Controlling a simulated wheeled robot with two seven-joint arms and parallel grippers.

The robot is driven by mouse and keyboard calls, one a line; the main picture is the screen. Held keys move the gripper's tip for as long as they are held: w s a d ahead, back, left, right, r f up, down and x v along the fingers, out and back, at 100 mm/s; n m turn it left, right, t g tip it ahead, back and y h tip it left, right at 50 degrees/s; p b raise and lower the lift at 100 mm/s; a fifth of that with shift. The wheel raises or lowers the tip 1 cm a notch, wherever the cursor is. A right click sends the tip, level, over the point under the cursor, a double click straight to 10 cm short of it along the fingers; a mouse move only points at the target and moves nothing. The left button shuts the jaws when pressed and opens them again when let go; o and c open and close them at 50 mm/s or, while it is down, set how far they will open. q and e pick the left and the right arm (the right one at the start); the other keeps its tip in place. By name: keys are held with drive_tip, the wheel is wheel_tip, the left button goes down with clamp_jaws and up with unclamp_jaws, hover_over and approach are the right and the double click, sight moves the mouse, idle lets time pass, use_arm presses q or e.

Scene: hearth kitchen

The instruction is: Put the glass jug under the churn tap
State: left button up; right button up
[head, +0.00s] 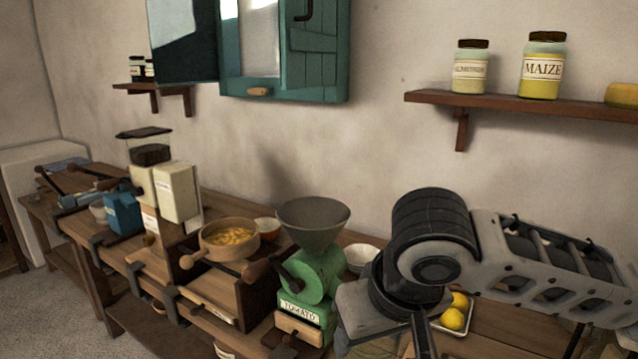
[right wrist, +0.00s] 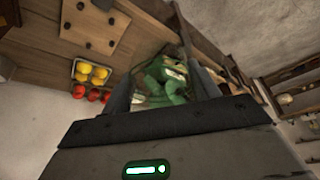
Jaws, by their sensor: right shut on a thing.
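My right gripper (head: 382,340) reaches down over the counter at the lower right of the head view, just right of the green tomato mill. In the right wrist view its two fingers (right wrist: 160,92) stand apart, shut on a clear, see-through thing that I take for the glass jug (right wrist: 146,98). The jug's outline is faint against the green mill behind it, and in the head view it is hidden by the gripper or cut off by the lower edge. I cannot make out a churn or its tap in either view. My left gripper is not in view.
The green tomato mill (head: 318,283) with its grey funnel stands close left of my right gripper. A wooden pan (head: 229,238) and a cream grinder (head: 176,192) are farther left. A tray of lemons (head: 453,312) lies right of the gripper. Red fruit (right wrist: 93,95) shows in the wrist view.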

drive_tip(key=d+r+m+h, duration=0.25)
drive_tip(key=d+m, duration=0.45)
drive_tip(key=d, duration=0.5)
wheel_tip(320, 180, down, 11)
drive_tip(key=s+n+y, duration=0.1)
drive_tip(key=s+n, duration=0.1)
drive_tip(key=n, duration=0.1)
drive_tip(key=shift+d+f, duration=0.2)
